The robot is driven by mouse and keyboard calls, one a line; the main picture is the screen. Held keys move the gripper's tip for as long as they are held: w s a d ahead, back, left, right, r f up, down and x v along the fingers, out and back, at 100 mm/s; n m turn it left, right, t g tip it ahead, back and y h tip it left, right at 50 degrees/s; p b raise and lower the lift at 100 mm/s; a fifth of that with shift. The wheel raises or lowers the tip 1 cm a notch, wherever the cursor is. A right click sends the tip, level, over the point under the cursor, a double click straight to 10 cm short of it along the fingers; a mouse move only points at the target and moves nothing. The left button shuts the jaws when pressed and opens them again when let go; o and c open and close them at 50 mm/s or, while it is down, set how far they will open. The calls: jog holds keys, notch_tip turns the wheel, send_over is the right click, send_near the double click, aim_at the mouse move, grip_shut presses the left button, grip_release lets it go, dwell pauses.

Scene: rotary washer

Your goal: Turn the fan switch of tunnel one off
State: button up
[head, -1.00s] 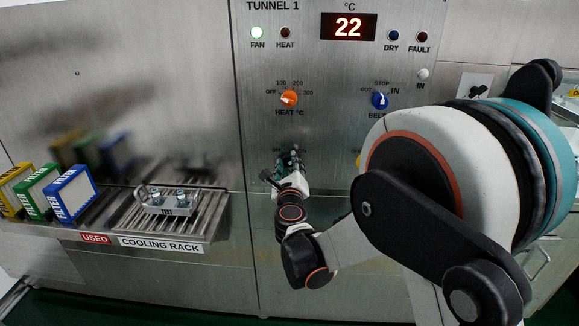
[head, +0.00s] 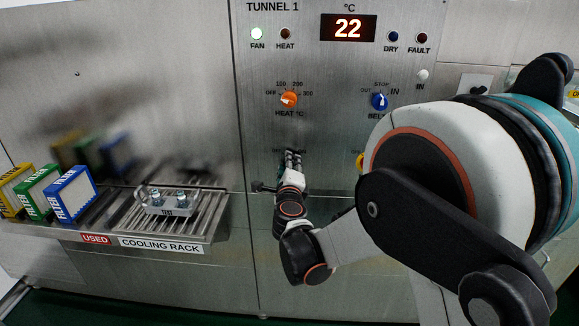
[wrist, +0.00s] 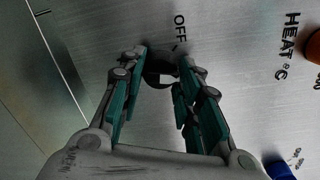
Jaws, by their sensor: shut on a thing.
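My gripper (head: 291,155) is at the panel below the orange heat knob. In the wrist view my gripper (wrist: 163,62) has its two fingers closed on a dark switch knob (wrist: 158,78), one finger on each side. An OFF label and a short tick mark are printed on the panel just beyond the knob. In the head view my gripper hides the fan switch, and which way its pointer faces cannot be told.
The orange heat knob (head: 289,100) sits above my gripper and the blue belt knob (head: 380,101) to the right. A cooling rack (head: 215,225) holding a metal part (head: 168,204) stands left, beside coloured boxes (head: 72,193). The display (head: 348,27) reads 22.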

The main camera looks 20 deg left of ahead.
jog(key=n+h, duration=0.1)
jog(key=n, duration=0.9)
jog(key=shift+a+r, duration=0.1)
jog(key=shift+a, duration=0.05)
jog(key=shift+n+h, duration=0.3)
jog(key=shift+n, duration=0.1)
jog(key=o, duration=1.1)
jog(key=shift+s, duration=0.15)
jog(key=v, duration=1.1)
jog(key=shift+s, duration=0.35)
jog(key=shift+r, duration=0.1)
